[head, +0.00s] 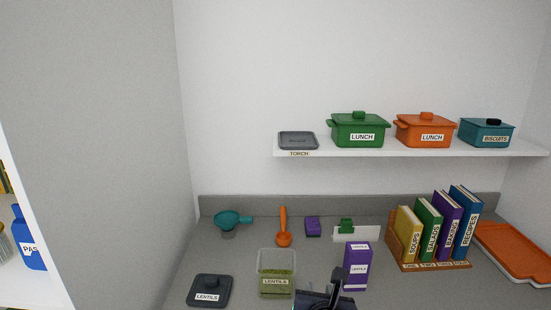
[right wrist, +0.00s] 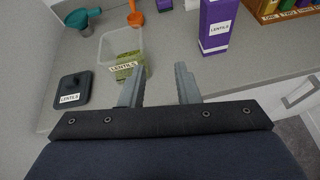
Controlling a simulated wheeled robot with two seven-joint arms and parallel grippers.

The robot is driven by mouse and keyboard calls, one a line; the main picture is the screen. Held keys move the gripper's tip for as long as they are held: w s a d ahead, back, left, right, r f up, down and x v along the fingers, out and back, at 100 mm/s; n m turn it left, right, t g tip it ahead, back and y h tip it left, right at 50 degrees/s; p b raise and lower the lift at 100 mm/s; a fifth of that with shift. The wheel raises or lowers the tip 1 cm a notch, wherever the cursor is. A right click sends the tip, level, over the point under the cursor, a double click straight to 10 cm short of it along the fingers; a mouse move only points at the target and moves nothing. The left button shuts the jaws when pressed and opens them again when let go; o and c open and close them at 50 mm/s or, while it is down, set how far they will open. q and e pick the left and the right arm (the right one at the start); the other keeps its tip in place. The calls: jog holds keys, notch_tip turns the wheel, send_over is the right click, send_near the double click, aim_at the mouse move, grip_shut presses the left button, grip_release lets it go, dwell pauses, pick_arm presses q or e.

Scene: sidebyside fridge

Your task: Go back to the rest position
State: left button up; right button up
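My right gripper (head: 325,298) shows at the bottom edge of the head view, in front of the purple lentils box (head: 357,266). In the right wrist view its two fingers (right wrist: 160,86) stand apart with nothing between them. The clear lentils container (head: 276,272) stands open on the counter, with green contents low inside. Its dark lid (head: 208,291), labelled LENTILS, lies on the counter to the left. In the right wrist view the container (right wrist: 122,48) and the purple box (right wrist: 215,25) lie beyond the fingers. My left gripper is out of view.
A teal funnel (head: 228,220), orange scoop (head: 283,232) and purple block (head: 312,226) are at the back of the counter. Books (head: 427,228) and an orange tray (head: 515,252) are on the right. A shelf (head: 420,152) above holds several pots. A wall and blue bottle (head: 29,242) are at left.

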jog(key=s+d+f+m+g+h+b, duration=0.1)
jog(key=s+d+f+m+g+b, duration=0.25)
jog(key=s+d+m, duration=0.4)
jog(key=s+d+f+m+g+h+b, duration=0.1)
jog(key=s+d+f+m+g+b, duration=0.3)
jog(key=d+m, duration=0.6)
jog(key=s+a+f+m+y+b, duration=0.1)
jog(key=s+a+f+m+y, duration=0.1)
jog(key=s+m, duration=0.4)
jog(key=s+a+f+m+y, duration=0.2)
jog(key=s+a+m+y, duration=0.2)
jog(key=m, duration=0.8)
jog(key=shift+s+y+b, duration=0.4)
jog(key=shift+s, duration=0.75)
